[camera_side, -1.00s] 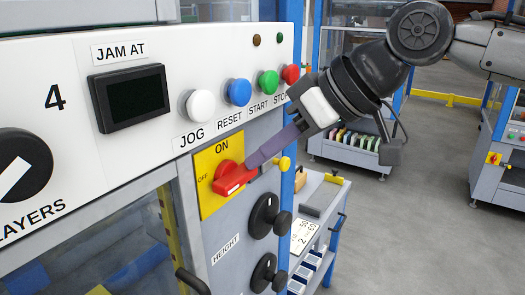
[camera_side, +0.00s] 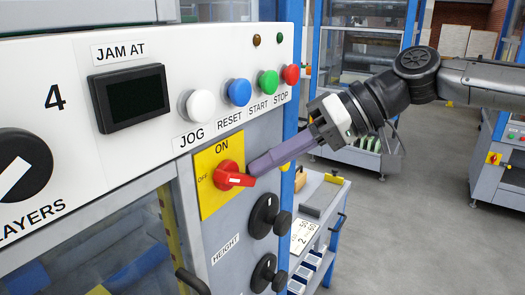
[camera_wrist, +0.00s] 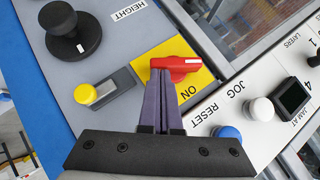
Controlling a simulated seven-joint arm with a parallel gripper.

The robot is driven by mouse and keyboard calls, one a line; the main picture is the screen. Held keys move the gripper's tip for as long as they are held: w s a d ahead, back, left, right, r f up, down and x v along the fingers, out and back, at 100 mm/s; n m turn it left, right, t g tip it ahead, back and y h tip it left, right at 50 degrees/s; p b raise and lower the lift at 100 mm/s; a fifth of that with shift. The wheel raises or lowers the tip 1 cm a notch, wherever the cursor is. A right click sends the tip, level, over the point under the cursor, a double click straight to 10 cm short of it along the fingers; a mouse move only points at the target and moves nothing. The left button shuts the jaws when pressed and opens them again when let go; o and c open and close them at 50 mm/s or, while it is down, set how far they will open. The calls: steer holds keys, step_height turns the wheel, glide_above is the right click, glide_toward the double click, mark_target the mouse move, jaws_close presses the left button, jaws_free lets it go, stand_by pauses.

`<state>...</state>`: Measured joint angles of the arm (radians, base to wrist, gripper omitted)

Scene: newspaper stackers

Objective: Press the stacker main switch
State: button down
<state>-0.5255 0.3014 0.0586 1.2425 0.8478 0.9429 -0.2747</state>
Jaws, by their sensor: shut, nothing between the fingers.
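The stacker main switch is a red rotary handle (camera_side: 231,176) on a yellow plate (camera_side: 207,158) marked ON at the top and OFF at the left. Its bar sticks out to the lower right in the side view. My gripper (camera_side: 252,170) is shut and empty, its purple fingers reaching in from the right. The fingertips are at the end of the bar, apparently touching it. In the wrist view the fingertips (camera_wrist: 160,72) lie against one side of the red handle (camera_wrist: 180,62), near its end.
White, blue, green and red buttons (camera_side: 238,92) sit just above the switch. Black height knobs (camera_side: 268,215) stick out below. Open floor lies to the right.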

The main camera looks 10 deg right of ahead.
step_height(320, 180, down, 3)
steer(key=m+g+y, duration=0.1)
steer(key=m+y, duration=0.1)
steer(key=y, duration=0.1)
steer(key=m+g+y, duration=0.1)
steer(key=m+y, duration=0.2)
steer(key=shift+f+g, duration=0.2)
steer(key=shift+g, duration=0.1)
steer(key=shift+s+f, duration=0.1)
steer(key=shift+a+f, duration=0.1)
stand_by(0.5)
steer(key=shift+w+d, duration=0.35)
glide_toward(254, 186)
steer(key=d, duration=0.1)
steer(key=w+d, duration=0.1)
steer(key=d, duration=0.1)
steer(key=w+d+f, duration=0.1)
steer(key=d, duration=0.1)
steer(key=shift+w, duration=0.25)
